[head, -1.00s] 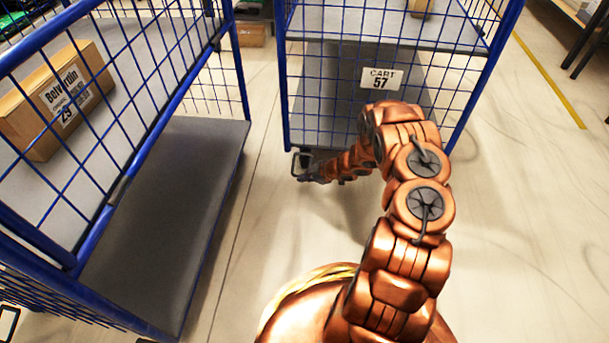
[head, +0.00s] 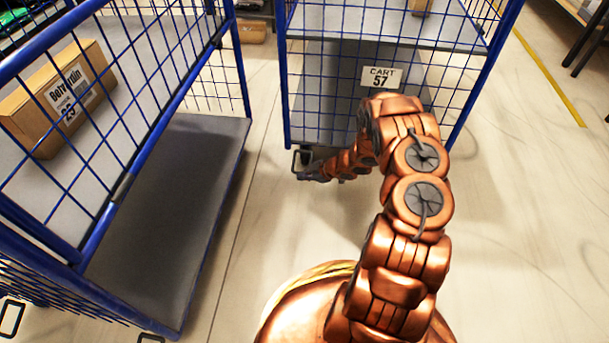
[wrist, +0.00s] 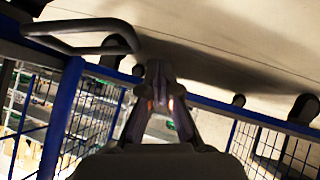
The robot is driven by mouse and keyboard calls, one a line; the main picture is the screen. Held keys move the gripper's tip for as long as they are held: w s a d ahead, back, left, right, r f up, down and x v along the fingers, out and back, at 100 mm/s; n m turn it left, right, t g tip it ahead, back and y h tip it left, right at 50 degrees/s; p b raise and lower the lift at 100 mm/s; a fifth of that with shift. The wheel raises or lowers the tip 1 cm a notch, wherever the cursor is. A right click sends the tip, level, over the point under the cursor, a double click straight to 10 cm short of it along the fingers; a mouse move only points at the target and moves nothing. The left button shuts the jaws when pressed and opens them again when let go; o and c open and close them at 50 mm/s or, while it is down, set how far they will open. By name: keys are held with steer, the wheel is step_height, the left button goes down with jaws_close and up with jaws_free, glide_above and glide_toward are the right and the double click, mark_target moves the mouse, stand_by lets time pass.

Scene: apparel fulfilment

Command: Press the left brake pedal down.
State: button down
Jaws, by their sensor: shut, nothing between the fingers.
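The left brake pedal (head: 296,161) is a dark open loop low at the front left corner of the blue wire cart labelled CART 57 (head: 322,142). In the wrist view the pedal (wrist: 128,36) shows large at the upper left, sticking out from the cart's blue frame. My gripper (head: 306,177) is low by the pedal in the head view. In the wrist view my gripper (wrist: 158,78) has its fingertips together and empty, to the right of the loop. I cannot tell whether it touches the pedal or whether the pedal is pressed.
Another blue cart (head: 165,205) stands close on the left, with a cardboard box (head: 38,118) on its upper shelf. More black pedal loops (head: 11,318) show at its lower edge. The floor on the right is clear, up to a yellow line (head: 550,80).

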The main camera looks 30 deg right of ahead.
steer(key=s+d+r+p, duration=0.2)
steer(key=s+r+p, duration=0.1)
steer(key=s+r, duration=0.3)
steer(key=shift+s+d, duration=0.3)
steer(key=shift+s, duration=1.05)
steer(key=shift+r, duration=0.1)
